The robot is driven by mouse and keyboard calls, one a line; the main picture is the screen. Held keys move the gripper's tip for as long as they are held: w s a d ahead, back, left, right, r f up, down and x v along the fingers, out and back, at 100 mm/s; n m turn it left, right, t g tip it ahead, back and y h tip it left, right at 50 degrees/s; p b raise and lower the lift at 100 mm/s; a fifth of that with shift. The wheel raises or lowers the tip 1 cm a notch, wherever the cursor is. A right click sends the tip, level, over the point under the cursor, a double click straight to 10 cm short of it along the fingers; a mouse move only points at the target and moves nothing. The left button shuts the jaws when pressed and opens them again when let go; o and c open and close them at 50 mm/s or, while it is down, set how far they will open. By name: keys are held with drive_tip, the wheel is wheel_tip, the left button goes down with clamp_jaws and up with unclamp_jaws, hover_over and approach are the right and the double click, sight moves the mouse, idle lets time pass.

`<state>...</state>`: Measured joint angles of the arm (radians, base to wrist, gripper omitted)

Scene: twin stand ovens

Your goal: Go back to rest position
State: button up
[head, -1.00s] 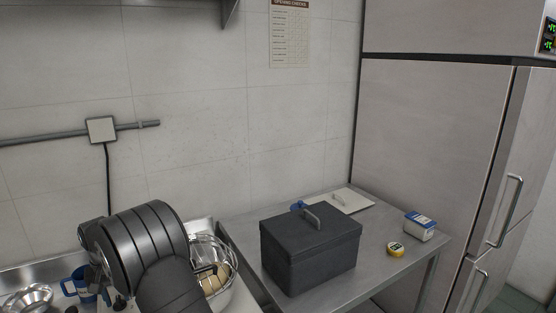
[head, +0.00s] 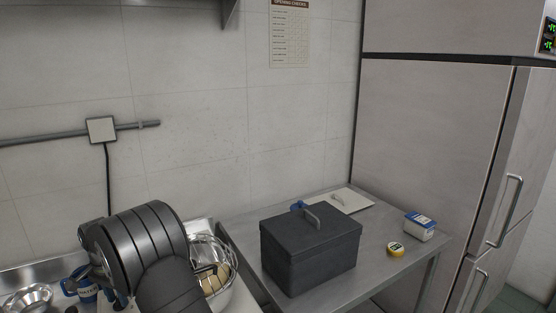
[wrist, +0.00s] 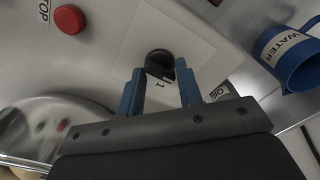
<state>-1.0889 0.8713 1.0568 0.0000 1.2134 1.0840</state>
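My gripper (wrist: 160,92) shows in the wrist view with its two blue fingers apart and nothing held between them. Beyond the fingertips is a white machine panel with a black knob (wrist: 160,62) marked 1 and a red stop button (wrist: 69,19). In the head view my dark arm covers the lower left, and the gripper's fingers cannot be made out there.
A blue jug labelled WATER (wrist: 285,55) stands close on the right in the wrist view. A wire-guarded bowl (head: 215,262) is beside my arm. A dark lidded box (head: 310,250), a yellow tape roll (head: 395,249) and a blue-white carton (head: 419,226) sit on the steel table (head: 370,270).

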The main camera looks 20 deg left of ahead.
drive_tip(key=m, duration=0.2)
drive_tip(key=shift+m, duration=0.4)
drive_tip(key=shift+r, duration=0.75)
drive_tip(key=s+d+r+n+t+y, duration=0.1)
drive_tip(key=s+d+r+n+t, duration=0.15)
drive_tip(key=r+n, duration=0.35)
drive_tip(key=s+d+r+n+t+y, duration=0.15)
drive_tip(key=s+r+n, duration=0.25)
drive_tip(key=r, duration=0.5)
drive_tip(key=x, duration=1.8)
drive_tip(key=shift+c, duration=0.4)
clamp_jaws()
